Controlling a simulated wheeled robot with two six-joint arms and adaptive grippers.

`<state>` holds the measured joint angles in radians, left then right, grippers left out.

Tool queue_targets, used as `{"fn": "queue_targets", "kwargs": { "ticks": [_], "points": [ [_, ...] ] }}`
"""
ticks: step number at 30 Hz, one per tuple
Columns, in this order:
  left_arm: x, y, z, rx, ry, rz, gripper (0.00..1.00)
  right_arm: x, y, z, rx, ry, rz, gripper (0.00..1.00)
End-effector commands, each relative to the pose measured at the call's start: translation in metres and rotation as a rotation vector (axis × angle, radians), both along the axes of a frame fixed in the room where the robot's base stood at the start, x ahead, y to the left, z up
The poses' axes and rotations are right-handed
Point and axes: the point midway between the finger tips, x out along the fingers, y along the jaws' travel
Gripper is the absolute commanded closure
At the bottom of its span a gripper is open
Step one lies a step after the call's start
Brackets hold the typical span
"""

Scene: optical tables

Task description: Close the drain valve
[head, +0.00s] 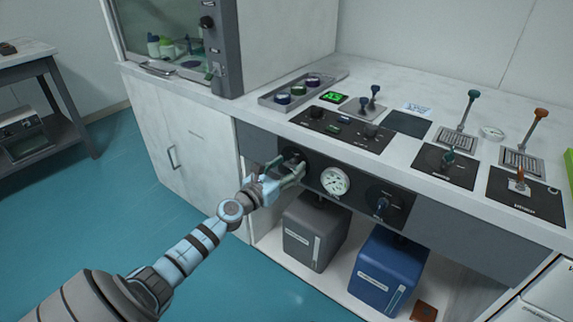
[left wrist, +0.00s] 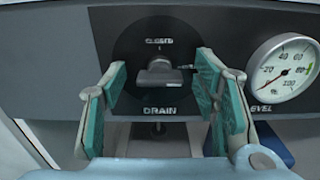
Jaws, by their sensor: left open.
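The drain valve (left wrist: 157,72) is a grey handle on a black round plate marked CLOSED above and DRAIN below. The handle lies across, with its thin pointer end to the right, away from the CLOSED mark at the top. In the head view the valve (head: 292,154) is partly hidden by my left gripper (head: 288,173). My left gripper (left wrist: 160,88) is open, its teal-padded fingers on either side of the handle. The right finger is close to the pointer end; I cannot tell if they touch. My right gripper is not in view.
A level gauge (head: 334,181) and another dark knob (head: 380,205) sit right of the valve on the same panel. A grey container (head: 314,237) and a blue container (head: 384,274) stand below. Upright levers (head: 470,105) rise from the bench top.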

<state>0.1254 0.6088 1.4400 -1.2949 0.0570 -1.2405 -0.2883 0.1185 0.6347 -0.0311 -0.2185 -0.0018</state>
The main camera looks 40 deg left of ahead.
Motion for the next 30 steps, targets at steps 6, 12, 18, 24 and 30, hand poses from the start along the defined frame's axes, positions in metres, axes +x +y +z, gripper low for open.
{"fn": "queue_targets", "kwargs": {
  "ticks": [6,12,18,24,30],
  "points": [
    [0.0012,0.0002,0.0,0.002,-0.001,0.0,0.45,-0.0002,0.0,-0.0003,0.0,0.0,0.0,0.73],
    [0.0009,0.0004,-0.0001,0.002,-0.001,0.001,0.72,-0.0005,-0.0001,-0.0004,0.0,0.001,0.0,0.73],
    [0.0008,0.0023,-0.0002,0.001,0.0,0.001,0.93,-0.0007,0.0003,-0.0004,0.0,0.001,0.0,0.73],
    [0.0005,0.0013,0.0,-0.018,-0.001,0.002,0.93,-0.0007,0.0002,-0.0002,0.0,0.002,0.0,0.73],
    [0.0005,0.0014,-0.0001,-0.096,-0.002,0.002,0.93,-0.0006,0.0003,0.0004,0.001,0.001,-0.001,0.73]
  ]
}}
